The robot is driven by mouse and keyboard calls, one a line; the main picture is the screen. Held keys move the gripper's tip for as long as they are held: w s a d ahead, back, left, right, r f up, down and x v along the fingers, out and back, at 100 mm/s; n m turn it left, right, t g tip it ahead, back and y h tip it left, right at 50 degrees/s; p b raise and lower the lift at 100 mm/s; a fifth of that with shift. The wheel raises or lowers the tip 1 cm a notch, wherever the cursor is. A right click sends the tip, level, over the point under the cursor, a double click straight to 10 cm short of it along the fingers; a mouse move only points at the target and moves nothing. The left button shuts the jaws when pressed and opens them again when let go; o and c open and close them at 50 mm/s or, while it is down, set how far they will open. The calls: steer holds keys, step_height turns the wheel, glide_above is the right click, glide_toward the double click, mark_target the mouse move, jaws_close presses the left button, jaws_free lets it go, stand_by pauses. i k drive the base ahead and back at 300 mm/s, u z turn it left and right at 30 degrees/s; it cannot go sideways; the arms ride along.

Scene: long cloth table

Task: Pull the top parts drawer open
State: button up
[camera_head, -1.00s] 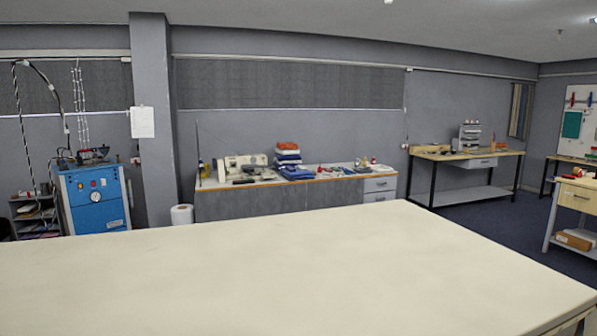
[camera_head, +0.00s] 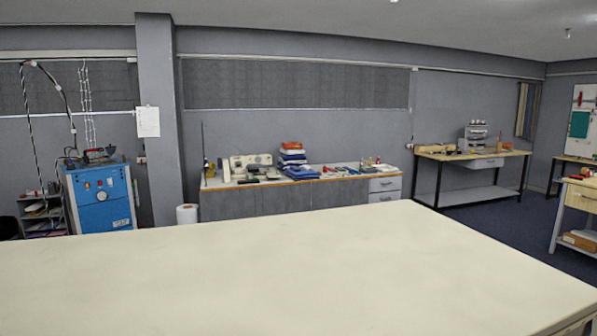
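A small grey stacked unit (camera_head: 475,137), possibly the parts drawers, stands on the wooden bench at the back right; it is too small to tell its drawers apart. Other drawers also show: two grey ones, upper (camera_head: 385,184) and lower (camera_head: 385,197), at the right end of the long back counter, one grey drawer (camera_head: 484,163) under the wooden bench top, and a wooden one (camera_head: 581,197) at the right edge. All look shut. I cannot tell for sure which is the task's drawer. My gripper is not in view.
The large cream cloth table (camera_head: 290,265) fills the foreground between me and the back wall. Dark floor (camera_head: 490,222) is free to its right. A blue machine (camera_head: 100,198) and a pillar (camera_head: 160,110) stand at the left. A sewing machine (camera_head: 248,165) sits on the counter.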

mark_target(379, 184)
steer(key=z, duration=2.3)
steer(key=i, duration=4.15)
